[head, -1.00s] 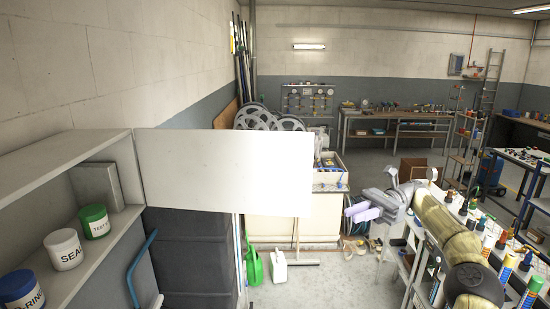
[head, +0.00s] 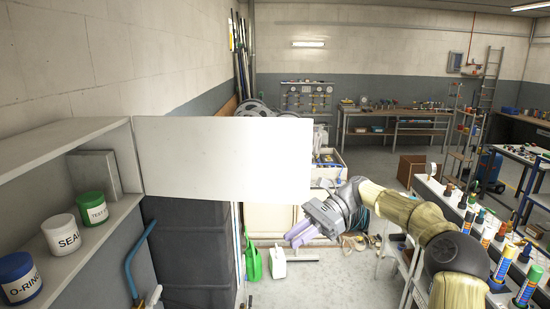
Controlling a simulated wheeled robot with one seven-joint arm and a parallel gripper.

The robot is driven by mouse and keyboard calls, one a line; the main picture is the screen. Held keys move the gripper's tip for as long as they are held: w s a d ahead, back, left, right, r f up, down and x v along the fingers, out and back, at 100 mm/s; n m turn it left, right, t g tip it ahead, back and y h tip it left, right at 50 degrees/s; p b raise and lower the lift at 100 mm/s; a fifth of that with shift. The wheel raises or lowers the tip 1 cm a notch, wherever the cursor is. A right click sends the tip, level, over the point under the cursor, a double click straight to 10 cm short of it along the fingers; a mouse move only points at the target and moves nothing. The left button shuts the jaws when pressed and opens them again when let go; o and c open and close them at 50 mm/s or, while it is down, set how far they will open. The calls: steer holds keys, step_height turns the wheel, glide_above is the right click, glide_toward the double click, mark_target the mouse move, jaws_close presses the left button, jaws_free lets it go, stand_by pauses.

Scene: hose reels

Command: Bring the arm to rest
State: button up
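My gripper (head: 299,235) hangs in mid-air right of the picture's middle, below the right end of the white open cabinet door (head: 225,158). Its pale purple fingers point left and seem close together; the gap between them is not clear. I see nothing held in it. My arm comes in from the lower right, bent, with the forearm running left to the wrist. The gripper looks apart from the door, but the depth between them is hard to judge.
At left, an open shelf (head: 122,210) holds an O-ring tub (head: 19,278), a seal tub (head: 62,235) and a green-lidded tub (head: 91,208). A white jug (head: 278,262) and green can (head: 252,260) stand on the floor. Bottles line the bench at right. Middle floor is clear.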

steer(key=s+a+f+n+t+h+b, duration=0.2)
steer(key=s+f+h+b, duration=0.15)
steer(key=f, duration=0.45)
steer(key=s+a+f+n+t+h+b, duration=0.1)
steer(key=s+a+f+h+b, duration=0.2)
steer(key=f, duration=0.6)
steer(key=s+d+f+n+t+h+b, duration=0.5)
steer(key=s+d+f+n, duration=0.3)
steer(key=s+d+f, duration=0.4)
steer(key=s+d+t+b, duration=0.1)
steer(key=s+d, duration=0.1)
steer(key=s, duration=0.2)
steer(key=shift+s+d+f+n, duration=0.15)
steer(key=shift+d+f+n, duration=0.05)
steer(key=shift+d+n, duration=0.15)
steer(key=shift+h, duration=0.25)
